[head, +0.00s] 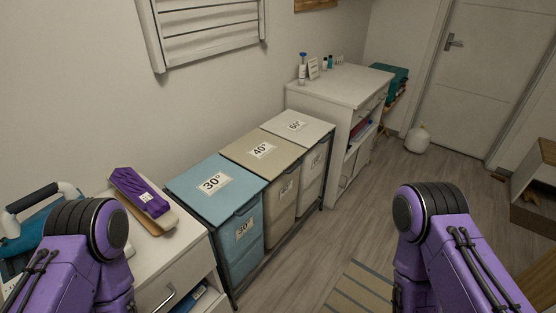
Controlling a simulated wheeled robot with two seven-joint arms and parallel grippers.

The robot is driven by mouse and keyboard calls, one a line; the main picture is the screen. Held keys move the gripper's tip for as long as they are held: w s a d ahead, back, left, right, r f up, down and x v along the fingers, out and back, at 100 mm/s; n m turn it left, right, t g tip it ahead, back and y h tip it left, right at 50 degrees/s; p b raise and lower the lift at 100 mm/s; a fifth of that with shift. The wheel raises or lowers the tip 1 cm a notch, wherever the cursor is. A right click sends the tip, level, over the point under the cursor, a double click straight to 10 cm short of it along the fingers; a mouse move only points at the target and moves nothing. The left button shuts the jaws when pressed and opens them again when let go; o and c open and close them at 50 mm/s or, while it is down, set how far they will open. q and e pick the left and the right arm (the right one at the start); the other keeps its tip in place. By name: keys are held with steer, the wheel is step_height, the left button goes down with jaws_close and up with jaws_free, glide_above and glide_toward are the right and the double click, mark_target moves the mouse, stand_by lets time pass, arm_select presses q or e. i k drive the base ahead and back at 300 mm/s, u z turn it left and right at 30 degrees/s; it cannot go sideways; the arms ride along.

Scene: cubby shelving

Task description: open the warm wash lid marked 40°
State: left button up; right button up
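The warm wash lid marked 40° (262,151) is a beige flat lid on the middle bin of a row of three. It lies flat and looks closed. The beige bin (281,197) beneath it carries a matching label too small to read clearly. The blue lid marked 30° (195,198) is on its near side and the white lid marked 60° (300,133) on its far side; both look closed. My two purple arms show at the lower left and lower right, but neither gripper is in view.
A white cabinet (178,265) with a purple item (142,193) on top stands at the near left. A white shelf unit (345,85) with small bottles stands beyond the bins. A drying rack (208,45) hangs above. Floor (300,275) right of the bins is clear, with a striped mat (362,287).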

mark_target(268, 155)
steer(key=z, duration=0.5)
steer(key=i, duration=0.9)
steer(key=z, duration=0.75)
